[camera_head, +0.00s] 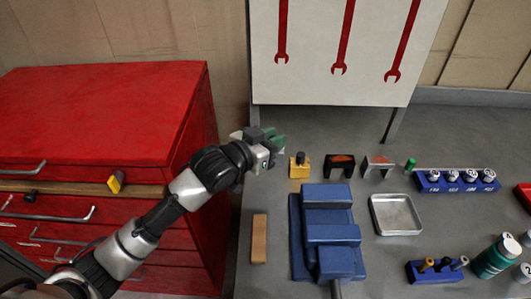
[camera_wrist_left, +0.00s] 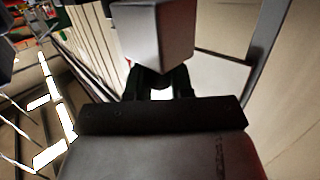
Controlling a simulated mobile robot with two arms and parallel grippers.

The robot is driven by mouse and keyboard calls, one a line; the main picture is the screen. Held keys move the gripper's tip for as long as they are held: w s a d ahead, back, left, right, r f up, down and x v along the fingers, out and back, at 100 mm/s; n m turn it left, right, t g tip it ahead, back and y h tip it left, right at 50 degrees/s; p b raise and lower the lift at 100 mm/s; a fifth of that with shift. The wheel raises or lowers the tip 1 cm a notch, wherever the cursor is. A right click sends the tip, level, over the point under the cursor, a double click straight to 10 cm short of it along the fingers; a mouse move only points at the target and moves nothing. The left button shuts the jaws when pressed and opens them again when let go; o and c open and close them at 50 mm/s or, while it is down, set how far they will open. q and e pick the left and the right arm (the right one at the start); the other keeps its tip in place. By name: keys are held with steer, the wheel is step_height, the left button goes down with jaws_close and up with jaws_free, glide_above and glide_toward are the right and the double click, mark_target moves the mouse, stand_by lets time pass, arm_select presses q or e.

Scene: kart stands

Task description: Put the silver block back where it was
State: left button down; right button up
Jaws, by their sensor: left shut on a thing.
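My left gripper (camera_head: 266,148) is raised above the left end of the grey bench, near the yellow block. In the left wrist view, its dark fingers (camera_wrist_left: 160,78) are shut on a plain silver-grey block (camera_wrist_left: 160,32), whose top is cut off by the frame edge. In the head view the held block is small and hard to tell from the gripper; a dark green part shows at the gripper's tip. On the bench stand a black notched block (camera_head: 340,163) and a light metal notched block (camera_head: 378,165), both with orange inside. My right gripper is not in view.
A blue vise (camera_head: 330,235) fills the bench middle, with a wooden bar (camera_head: 259,238) at left. A yellow block (camera_head: 300,170), green cylinder (camera_head: 410,165), metal tray (camera_head: 395,214) and blue socket rack (camera_head: 455,186) stand around it. The red drawer cabinet (camera_head: 100,115) is left.

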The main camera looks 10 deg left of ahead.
arm_select(q)
steer(key=shift+w+a+f, duration=0.15)
steer(key=shift+a+f, duration=0.35)
steer(key=shift+a, duration=0.35)
steer(key=shift+f, duration=0.3)
step_height(320, 180, down, 3)
steer(key=shift+f, duration=0.2)
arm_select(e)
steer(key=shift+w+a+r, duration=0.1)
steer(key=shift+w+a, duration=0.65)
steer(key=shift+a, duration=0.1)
arm_select(q)
steer(key=shift+f, duration=0.1)
steer(key=shift+f, duration=0.1)
steer(key=c, duration=1)
jaws_free()
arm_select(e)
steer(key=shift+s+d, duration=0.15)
